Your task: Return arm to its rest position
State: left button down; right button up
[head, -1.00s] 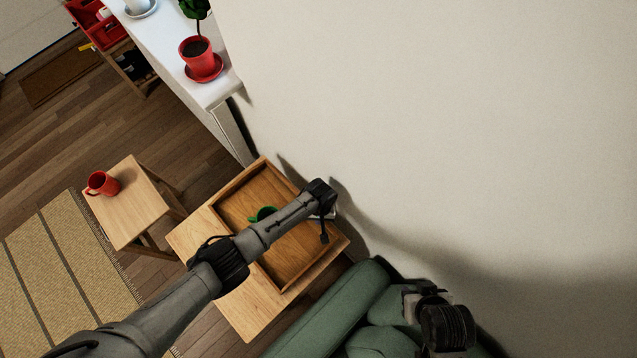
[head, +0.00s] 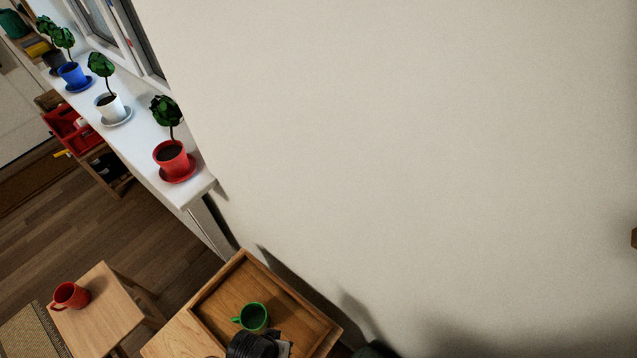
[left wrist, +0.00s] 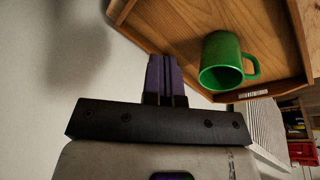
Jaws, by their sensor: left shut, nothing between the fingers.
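My left gripper (left wrist: 164,68) shows in the left wrist view with its purple fingers together and nothing between them. It is beside the wooden tray (left wrist: 292,93), apart from the green mug (left wrist: 222,62). In the head view, a black part of my arm shows at the bottom edge, in front of the tray (head: 318,325); the fingers cannot be made out there. The green mug stands in the tray in the head view (head: 254,318). My right gripper is not in view.
A red mug (head: 71,295) stands on a wooden stool (head: 100,318) at the lower left. Several potted plants, one in a red pot (head: 172,157), line the white sill (head: 147,150). A bare wall (head: 400,150) fills the right side.

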pick_arm(q)
jog(key=s+a+r+t+y+p, duration=0.2)
jog(key=s+a+r, duration=0.6)
jog(key=a+r, duration=0.4)
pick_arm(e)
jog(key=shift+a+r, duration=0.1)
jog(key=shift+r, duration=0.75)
pick_arm(q)
notch_tip(320, 180, up, 29)
jog(key=p, duration=2.8)
jog(key=shift+w+p, duration=0.2)
jog(key=shift+p, duration=0.1)
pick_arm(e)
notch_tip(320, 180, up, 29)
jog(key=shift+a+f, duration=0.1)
